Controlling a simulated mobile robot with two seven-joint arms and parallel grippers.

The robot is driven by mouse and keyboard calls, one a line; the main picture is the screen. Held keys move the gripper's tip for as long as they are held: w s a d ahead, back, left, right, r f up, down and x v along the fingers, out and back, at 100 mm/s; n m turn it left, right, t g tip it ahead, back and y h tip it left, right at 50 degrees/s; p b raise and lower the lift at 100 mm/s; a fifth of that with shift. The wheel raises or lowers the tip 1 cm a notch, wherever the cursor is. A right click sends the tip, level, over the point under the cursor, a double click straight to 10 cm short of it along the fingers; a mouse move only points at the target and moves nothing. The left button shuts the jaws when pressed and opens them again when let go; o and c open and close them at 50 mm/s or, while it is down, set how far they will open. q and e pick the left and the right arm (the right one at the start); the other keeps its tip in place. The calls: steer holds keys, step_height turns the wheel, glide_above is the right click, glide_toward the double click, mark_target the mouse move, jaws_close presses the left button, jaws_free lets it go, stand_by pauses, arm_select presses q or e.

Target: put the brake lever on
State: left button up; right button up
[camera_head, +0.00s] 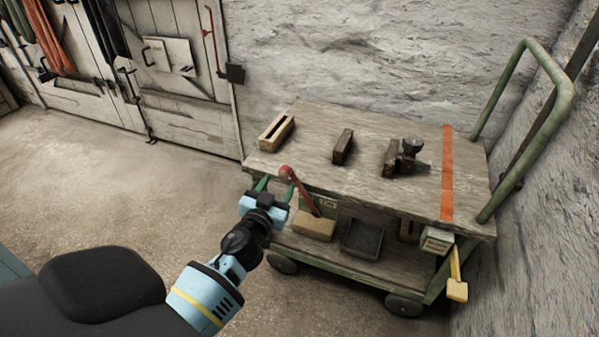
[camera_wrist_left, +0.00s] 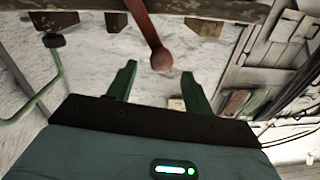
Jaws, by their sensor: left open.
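The brake lever (camera_head: 303,195) is a red bar with a round red knob, leaning out at the front left edge of a green cart. In the left wrist view the lever (camera_wrist_left: 147,22) comes down from the top and its knob (camera_wrist_left: 162,60) shows between the lines of the two fingers, near their tips. My left gripper (camera_head: 274,184) is blue with green fingers, open, just beside the knob. I cannot tell whether the fingers touch it. My right gripper is not in view.
The cart's wooden top (camera_head: 310,140) carries a slotted wooden block (camera_head: 276,132), a dark block (camera_head: 342,147) and a dark metal device (camera_head: 407,157). A yellow handle (camera_head: 456,288) hangs at the right front. A black tray (camera_head: 362,238) lies on the lower shelf. Floor at left is clear.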

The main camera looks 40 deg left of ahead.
mark_target(287, 167)
arm_select(q)
steer(key=shift+w+a, duration=0.25)
steer(key=shift+w, duration=0.1)
steer(key=shift+b+x, duration=0.4)
steer(key=shift+x, duration=3.1)
steer(key=shift+c, duration=0.2)
jaws_close()
